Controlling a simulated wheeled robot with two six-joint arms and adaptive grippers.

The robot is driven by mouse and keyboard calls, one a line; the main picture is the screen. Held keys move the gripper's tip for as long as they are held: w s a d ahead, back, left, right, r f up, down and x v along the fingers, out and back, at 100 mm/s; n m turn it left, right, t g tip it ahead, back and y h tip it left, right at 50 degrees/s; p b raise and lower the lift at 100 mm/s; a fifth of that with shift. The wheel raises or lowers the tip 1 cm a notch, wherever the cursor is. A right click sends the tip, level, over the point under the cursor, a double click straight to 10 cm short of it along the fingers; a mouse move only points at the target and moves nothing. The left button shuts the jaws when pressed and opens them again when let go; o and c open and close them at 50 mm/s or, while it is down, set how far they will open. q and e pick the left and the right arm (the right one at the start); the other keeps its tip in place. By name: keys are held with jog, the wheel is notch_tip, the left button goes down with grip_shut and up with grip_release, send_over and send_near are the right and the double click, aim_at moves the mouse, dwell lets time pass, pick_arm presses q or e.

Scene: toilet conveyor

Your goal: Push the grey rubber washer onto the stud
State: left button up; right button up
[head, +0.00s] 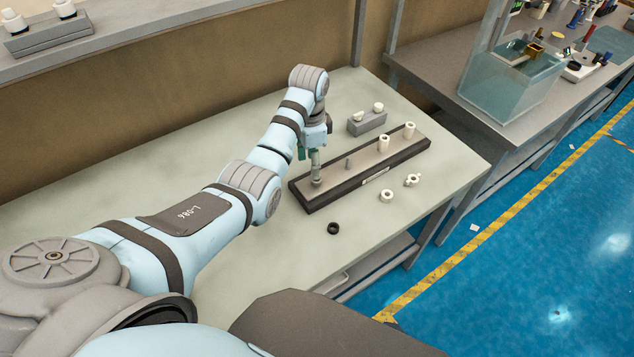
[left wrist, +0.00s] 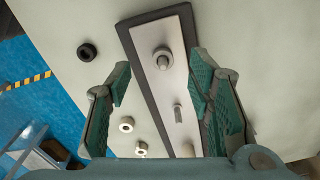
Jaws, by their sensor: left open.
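A grey washer (left wrist: 158,53) sits around a metal stud (left wrist: 163,63) near one end of the long board, in the left wrist view. I cannot tell how far down the stud it is. My left gripper (left wrist: 160,78) is open and empty, its green-padded fingers spread to either side of the board. In the head view the left gripper (head: 315,158) points down over the near-left end of the board (head: 350,178), just above the washer and stud. A second, bare stud (left wrist: 177,112) stands further along the board. My right gripper is not in view.
A black ring (head: 333,228) lies on the bench in front of the board. Two white fittings (head: 386,196) lie to its right. White cylinders (head: 384,144) stand on the board's far end. A grey block with white pegs (head: 367,123) stands behind. The bench's left part is clear.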

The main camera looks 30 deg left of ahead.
pick_arm(q)
jog(key=shift+s+f, duration=0.1)
jog(key=shift+f, duration=0.4)
jog(key=f, duration=0.2)
jog(key=w+f+b, duration=0.1)
jog(key=f, duration=0.1)
jog(key=w+d+f, duration=0.1)
jog(key=f, duration=0.1)
jog(key=shift+w+f, duration=0.1)
jog(key=shift+s, duration=0.2)
jog(key=shift+s+r, duration=0.15)
jog(key=shift+r, duration=0.1)
jog(key=shift+c, duration=1)
jog(key=c, duration=0.6)
jog(key=shift+c, duration=0.6)
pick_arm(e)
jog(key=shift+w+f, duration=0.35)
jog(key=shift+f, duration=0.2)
